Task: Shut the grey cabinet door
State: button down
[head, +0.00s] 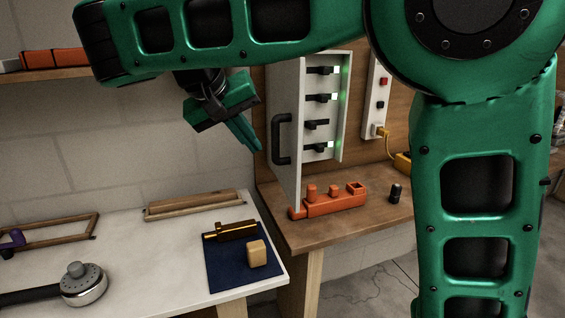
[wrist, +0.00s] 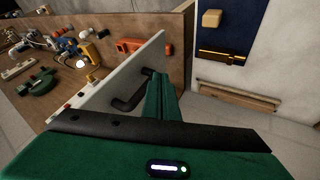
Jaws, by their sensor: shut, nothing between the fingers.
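The grey cabinet door (head: 287,165) stands open, swung out toward me from the left side of the wall cabinet (head: 338,110). Its black handle (head: 281,139) is on the outer, left face. In the wrist view the door (wrist: 118,81) is a pale panel with the handle (wrist: 128,100) on the near side. My gripper (head: 256,146) is shut and empty, left of the door on its handle side. In the wrist view its fingertips (wrist: 161,84) are just right of the handle; I cannot tell whether they touch it or the door.
A white power strip (head: 376,95) with a yellow plug is right of the cabinet. The white table (head: 150,258) holds wooden frames, a shower head (head: 82,284) and a blue mat (head: 226,277).

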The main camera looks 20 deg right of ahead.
jog(key=shift+x, duration=1)
jog(key=shift+d+f, duration=0.1)
jog(key=shift+d, duration=0.15)
send_near(294, 173)
jog(key=f, duration=0.1)
jog(key=w+f, duration=0.1)
jog(key=f, duration=0.1)
jog(key=shift+w+d+f, duration=0.2)
jog(key=shift+w+d, duration=0.15)
jog(key=shift+w, duration=0.05)
jog(key=shift+d, duration=0.7)
jog(key=shift+s, duration=0.1)
